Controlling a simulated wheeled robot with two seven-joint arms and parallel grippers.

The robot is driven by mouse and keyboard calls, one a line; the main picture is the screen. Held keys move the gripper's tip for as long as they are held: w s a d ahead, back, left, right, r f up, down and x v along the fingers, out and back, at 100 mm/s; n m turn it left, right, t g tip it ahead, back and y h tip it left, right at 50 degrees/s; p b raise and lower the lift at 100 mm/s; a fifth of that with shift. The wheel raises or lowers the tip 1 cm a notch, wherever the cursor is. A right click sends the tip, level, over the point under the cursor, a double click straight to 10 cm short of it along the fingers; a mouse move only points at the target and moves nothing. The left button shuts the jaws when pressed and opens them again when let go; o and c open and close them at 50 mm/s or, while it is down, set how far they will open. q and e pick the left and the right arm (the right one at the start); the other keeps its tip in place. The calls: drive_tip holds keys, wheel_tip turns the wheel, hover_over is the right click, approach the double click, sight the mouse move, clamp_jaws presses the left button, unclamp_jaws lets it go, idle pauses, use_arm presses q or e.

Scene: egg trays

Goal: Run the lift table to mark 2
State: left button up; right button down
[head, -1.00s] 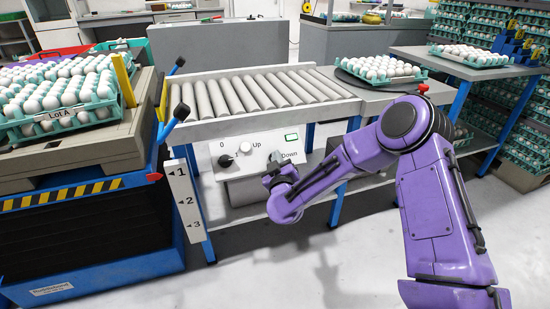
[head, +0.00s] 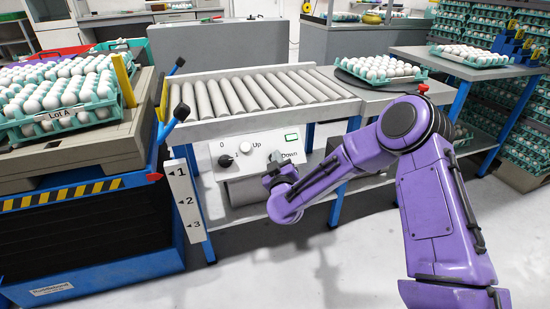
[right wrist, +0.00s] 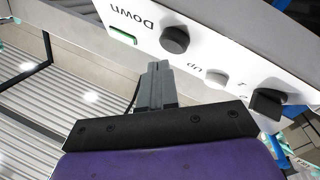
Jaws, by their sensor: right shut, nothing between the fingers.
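The blue lift table (head: 85,189) stands at the left, bearing a pallet of egg trays. Its red pointer (head: 155,177) is about level with mark 1 on the white scale (head: 184,203), above mark 2. The control box (head: 238,178) has a black 0/1 knob (head: 225,161), a white Up button (head: 246,147) and a dark Down button (right wrist: 174,39). My right gripper (head: 274,160) is shut and empty. In the right wrist view, its fingertips (right wrist: 157,66) are close to the Down button, with a small visible gap. My left gripper is not in view.
A roller conveyor (head: 255,95) runs above the control box, with a shelf (head: 350,191) below. Egg trays (head: 380,68) stand on the tables to the right. A green indicator (right wrist: 122,36) sits beside the Down button. The floor in front is clear.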

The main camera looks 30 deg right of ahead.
drive_tip(key=shift+w+f, duration=0.1)
drive_tip(key=shift+w+f, duration=0.2)
idle(0.4)
drive_tip(key=shift+w+d+f+b, duration=0.15)
drive_tip(key=shift+w+f+b, duration=0.2)
drive_tip(key=shift+w, duration=0.1)
idle(0.7)
idle(3.4)
drive_tip(key=shift+s+r+p, duration=0.65)
drive_tip(key=shift+s+p, duration=0.1)
drive_tip(key=shift+p, duration=0.25)
